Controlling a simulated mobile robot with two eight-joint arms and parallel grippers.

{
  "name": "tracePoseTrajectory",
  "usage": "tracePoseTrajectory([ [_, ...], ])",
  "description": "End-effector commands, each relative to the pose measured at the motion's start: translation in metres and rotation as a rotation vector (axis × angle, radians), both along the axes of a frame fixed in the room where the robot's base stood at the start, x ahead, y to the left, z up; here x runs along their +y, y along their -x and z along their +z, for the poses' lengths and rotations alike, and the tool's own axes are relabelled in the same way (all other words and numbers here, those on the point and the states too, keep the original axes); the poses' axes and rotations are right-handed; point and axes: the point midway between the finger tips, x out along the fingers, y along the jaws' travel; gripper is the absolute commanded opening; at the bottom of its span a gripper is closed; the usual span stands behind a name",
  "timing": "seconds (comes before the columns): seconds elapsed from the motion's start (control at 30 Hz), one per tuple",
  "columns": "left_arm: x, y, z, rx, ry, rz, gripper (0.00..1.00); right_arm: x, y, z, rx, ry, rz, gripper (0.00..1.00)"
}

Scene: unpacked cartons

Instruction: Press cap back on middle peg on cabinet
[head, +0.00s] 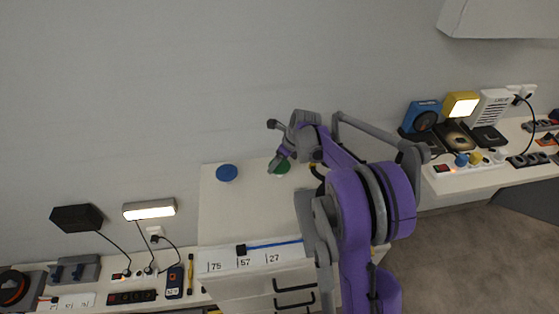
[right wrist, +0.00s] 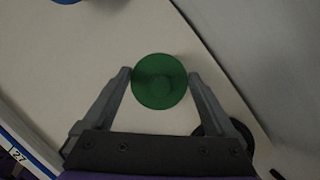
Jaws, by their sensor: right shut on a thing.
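My right gripper (head: 281,161) reaches down over the white cabinet top (head: 240,205). It is shut on a round green cap (right wrist: 159,82), with one fingertip on each side of its rim in the right wrist view. The green cap also shows partly in the head view (head: 283,168). I cannot tell whether a peg is under it. A round blue cap (head: 227,173) sits to the left on the cabinet top. A dark round shape (right wrist: 240,134) lies partly hidden behind the right finger. My left gripper is not in view.
The cabinet front edge carries a strip (head: 258,255) marked 75, 57 and 27 with a black slider. Lower shelves with lamps, cords and power strips stand left and right. A grey wall rises behind. The cabinet top between the blue and green caps is clear.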

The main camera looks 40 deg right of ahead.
Motion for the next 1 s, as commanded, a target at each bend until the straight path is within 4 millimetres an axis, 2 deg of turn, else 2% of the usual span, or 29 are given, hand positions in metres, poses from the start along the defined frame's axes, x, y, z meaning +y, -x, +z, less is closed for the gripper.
tracePoseTrajectory([
  [0.13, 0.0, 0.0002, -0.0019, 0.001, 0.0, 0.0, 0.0, 0.0001, -0.0001, -0.0024, 0.0, 0.0, 0.0, 0.3],
  [0.17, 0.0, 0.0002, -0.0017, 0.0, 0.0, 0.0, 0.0, 0.0001, 0.0, -0.0022, 0.0, 0.0, 0.0, 0.2],
  [0.3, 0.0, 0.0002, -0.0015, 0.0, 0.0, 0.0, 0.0, 0.0001, -0.0001, -0.0021, 0.0, 0.0, 0.0, 0.19],
  [0.33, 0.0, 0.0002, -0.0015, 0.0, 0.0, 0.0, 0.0, 0.0001, -0.0001, -0.002, 0.0, 0.0, 0.0, 0.96],
  [0.37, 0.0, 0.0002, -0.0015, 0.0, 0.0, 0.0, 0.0, 0.0001, -0.0001, -0.002, 0.0, 0.0, 0.0, 1.0],
  [1.0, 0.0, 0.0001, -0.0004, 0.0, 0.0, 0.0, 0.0, 0.0, 0.0, -0.0003, 0.0, 0.0, 0.0, 1.0],
])
